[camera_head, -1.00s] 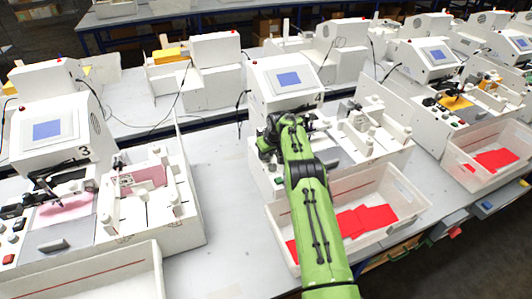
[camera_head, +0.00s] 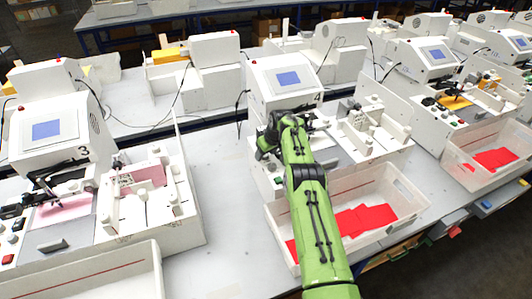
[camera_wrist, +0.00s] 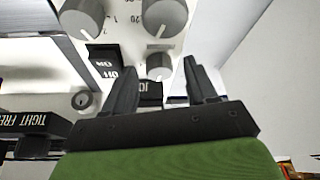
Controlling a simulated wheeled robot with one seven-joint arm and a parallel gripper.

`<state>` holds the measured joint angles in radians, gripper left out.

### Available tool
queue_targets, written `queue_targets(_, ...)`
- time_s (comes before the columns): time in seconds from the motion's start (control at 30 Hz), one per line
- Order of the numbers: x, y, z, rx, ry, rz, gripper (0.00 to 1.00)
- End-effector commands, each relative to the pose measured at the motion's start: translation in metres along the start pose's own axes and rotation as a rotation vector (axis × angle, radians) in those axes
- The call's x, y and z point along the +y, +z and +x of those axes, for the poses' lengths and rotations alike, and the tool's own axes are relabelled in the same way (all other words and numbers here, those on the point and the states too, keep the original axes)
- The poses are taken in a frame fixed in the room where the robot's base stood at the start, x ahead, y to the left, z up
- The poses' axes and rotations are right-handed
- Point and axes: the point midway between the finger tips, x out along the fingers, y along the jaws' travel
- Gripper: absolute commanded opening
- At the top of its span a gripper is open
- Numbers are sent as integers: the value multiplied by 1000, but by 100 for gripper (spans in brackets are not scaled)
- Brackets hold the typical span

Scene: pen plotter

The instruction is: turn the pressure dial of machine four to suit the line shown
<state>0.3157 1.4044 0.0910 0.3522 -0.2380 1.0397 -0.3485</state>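Machine four (camera_head: 262,92), white with a blue screen and a "4" on its front, stands mid-picture in the head view. My green arm covers much of its front panel, and its drawn line cannot be made out. In the wrist view my gripper (camera_wrist: 160,60) is open and empty, pointing at the panel. A small grey knob (camera_wrist: 159,66) lies between the fingers in the picture; contact cannot be told. Two larger grey dials, a left one (camera_wrist: 84,17) and a right one (camera_wrist: 164,16) with numbers around it, are beyond the fingertips. Which is the pressure dial is unreadable.
Black ON/OFF switches (camera_wrist: 104,56) sit close to the left finger. A dark bar marked "TIGHT FREE" (camera_wrist: 36,124) is at left. A clear bin (camera_head: 408,196) with red cards stands before machine four. Machine three (camera_head: 48,128) is left, with free table between.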

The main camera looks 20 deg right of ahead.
Motion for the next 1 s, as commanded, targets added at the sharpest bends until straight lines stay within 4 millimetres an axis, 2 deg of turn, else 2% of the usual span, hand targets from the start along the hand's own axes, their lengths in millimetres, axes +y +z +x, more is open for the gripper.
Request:
queue_targets(0.23,0,0,-3,0,1,-2,57)
queue_targets(0.37,1,-1,-18,0,4,-5,57)
queue_targets(0.8,0,0,-133,2,1,1,57)
queue_targets(0.9,0,0,-149,1,0,0,57)
queue_targets(1.0,0,0,-156,0,0,0,57)
